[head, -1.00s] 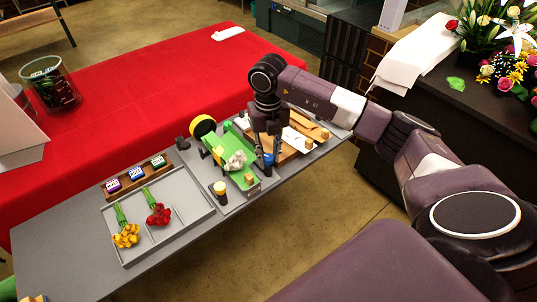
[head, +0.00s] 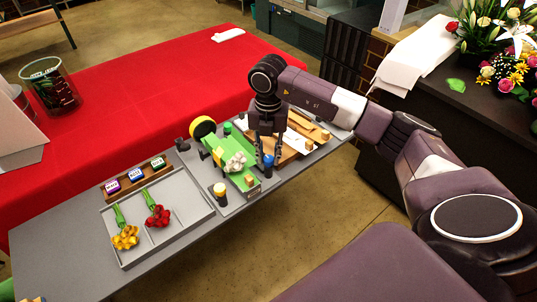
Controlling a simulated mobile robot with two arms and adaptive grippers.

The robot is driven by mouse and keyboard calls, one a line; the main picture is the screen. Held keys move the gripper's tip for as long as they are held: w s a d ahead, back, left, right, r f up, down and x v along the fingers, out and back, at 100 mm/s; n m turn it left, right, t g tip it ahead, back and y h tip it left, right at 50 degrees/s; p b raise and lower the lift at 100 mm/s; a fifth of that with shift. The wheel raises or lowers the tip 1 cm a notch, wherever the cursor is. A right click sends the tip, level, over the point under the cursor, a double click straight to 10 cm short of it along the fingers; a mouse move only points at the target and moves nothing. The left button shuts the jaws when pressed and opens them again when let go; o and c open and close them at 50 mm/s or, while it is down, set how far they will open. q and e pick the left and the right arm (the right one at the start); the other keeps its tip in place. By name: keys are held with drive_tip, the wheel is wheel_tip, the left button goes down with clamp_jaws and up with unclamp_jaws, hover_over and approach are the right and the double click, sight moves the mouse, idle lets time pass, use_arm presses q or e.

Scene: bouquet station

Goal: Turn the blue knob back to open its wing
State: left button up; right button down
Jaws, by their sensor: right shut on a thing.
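The blue knob (head: 268,161) stands at the front right of the green bouquet fixture (head: 226,158), on the grey table. My right gripper (head: 268,153) points straight down at the knob, with its fingers closed around it. The fingers partly hide the knob, and its exact angle cannot be told. A white bunch of flowers (head: 235,162) lies on the green wing of the fixture. A green knob (head: 227,129) stands at the far side. My left gripper is out of view.
A grey tray (head: 183,238) with yellow flowers (head: 126,237) and red flowers (head: 157,216) is to the left. A yellow roll (head: 202,127) stands behind the fixture. A wooden tray (head: 296,150) lies right beside my gripper.

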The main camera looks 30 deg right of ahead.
sight(269, 158)
drive_tip(key=c, duration=1.7)
unclamp_jaws()
drive_tip(key=shift+o, duration=0.2)
wheel_tip(269, 158, up, 12)
